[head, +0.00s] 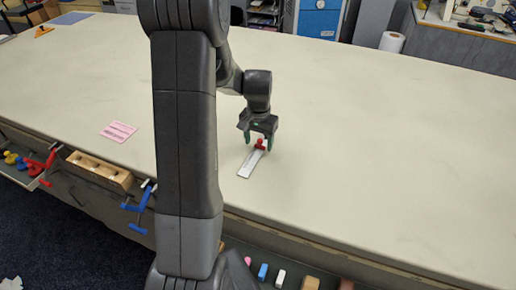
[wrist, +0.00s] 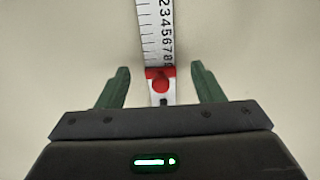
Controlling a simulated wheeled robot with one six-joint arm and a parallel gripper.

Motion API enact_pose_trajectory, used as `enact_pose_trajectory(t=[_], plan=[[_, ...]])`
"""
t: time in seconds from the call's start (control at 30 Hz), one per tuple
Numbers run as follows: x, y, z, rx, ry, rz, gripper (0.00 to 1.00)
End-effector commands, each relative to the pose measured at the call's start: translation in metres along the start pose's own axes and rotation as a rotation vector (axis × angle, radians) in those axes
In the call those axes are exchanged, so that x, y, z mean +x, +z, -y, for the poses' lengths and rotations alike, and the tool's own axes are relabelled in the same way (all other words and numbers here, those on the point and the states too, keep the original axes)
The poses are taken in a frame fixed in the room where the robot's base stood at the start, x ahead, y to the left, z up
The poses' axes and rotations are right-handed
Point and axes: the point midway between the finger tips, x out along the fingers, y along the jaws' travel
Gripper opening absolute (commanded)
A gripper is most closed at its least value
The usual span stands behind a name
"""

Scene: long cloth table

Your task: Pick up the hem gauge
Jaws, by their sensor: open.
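The hem gauge (head: 249,164) is a flat metal ruler with a red slider, lying on the long pale table (head: 350,130). In the wrist view the ruler (wrist: 155,30) shows black numbers, and its red slider (wrist: 160,82) lies between my green fingertips. My gripper (head: 259,143) points down at the slider end of the gauge. In the wrist view my gripper (wrist: 160,85) is open, with a gap on each side of the slider. The gauge's near end is partly hidden by the gripper body.
A wooden block with holes (head: 100,172) and blue clamps (head: 141,207) are at the front edge. A white roll (head: 392,42) stands at the back right. The table around the gauge is clear.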

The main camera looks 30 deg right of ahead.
Motion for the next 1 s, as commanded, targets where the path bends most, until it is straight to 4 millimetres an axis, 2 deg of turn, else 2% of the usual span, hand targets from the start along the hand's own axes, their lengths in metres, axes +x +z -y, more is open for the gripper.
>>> enact_pose_trajectory(t=[0.13, 0.4, 0.67, 0.7, 1.0], plan=[[0.014, 0.0, 0.0, 0.0, 0.0, 0.0, 0.61], [0.017, -0.001, 0.0, 0.0, 0.0, -0.002, 0.61], [0.016, -0.001, 0.0, 0.0, -0.001, -0.002, 0.1], [0.016, -0.001, 0.0, -0.001, -0.001, -0.002, 0.07], [0.009, -0.002, 0.0, -0.001, -0.001, -0.005, 0.07]])
